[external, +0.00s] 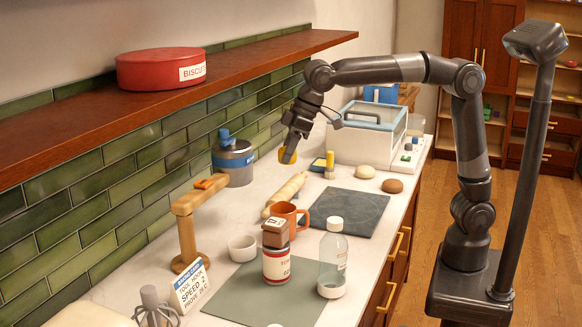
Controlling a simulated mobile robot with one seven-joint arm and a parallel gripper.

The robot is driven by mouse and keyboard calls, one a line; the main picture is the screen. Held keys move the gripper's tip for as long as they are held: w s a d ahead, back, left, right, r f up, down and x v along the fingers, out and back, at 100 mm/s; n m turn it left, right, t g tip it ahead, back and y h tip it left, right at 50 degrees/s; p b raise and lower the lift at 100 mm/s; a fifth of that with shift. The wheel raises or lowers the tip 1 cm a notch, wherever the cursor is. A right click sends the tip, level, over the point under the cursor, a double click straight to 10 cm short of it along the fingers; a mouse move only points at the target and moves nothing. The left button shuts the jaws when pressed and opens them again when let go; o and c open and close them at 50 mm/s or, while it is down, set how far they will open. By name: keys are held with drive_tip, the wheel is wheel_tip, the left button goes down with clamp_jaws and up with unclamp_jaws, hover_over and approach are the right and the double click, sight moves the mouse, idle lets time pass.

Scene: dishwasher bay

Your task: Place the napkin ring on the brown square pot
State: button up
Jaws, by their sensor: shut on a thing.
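My gripper (290,145) hangs over the counter near the tiled wall, pointing down. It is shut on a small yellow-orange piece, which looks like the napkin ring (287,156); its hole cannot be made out. A small brown square block-shaped pot (275,235) with a pale label sits on top of a red and white tin (277,267) on the grey-green mat. The napkin ring is behind and above the pot, well apart from it.
A clear bottle (333,262), an orange mug (287,215) and a white cup (242,248) stand close around the tin. A wooden stand (187,235) with an orange piece on top rises at left. A rolling pin (287,193) lies behind. The dark mat (345,211) is mostly clear.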

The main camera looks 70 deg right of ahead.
hover_over(270, 222)
drive_tip(key=s, duration=0.1)
drive_tip(key=f, duration=0.6)
drive_tip(key=shift+s+d+f, duration=0.2)
drive_tip(key=shift+d+f, duration=0.1)
drive_tip(key=shift+f, duration=2.1)
drive_tip(key=shift+f, duration=0.1)
drive_tip(key=o, duration=0.9)
drive_tip(key=shift+o, duration=0.2)
drive_tip(key=v, duration=1.2)
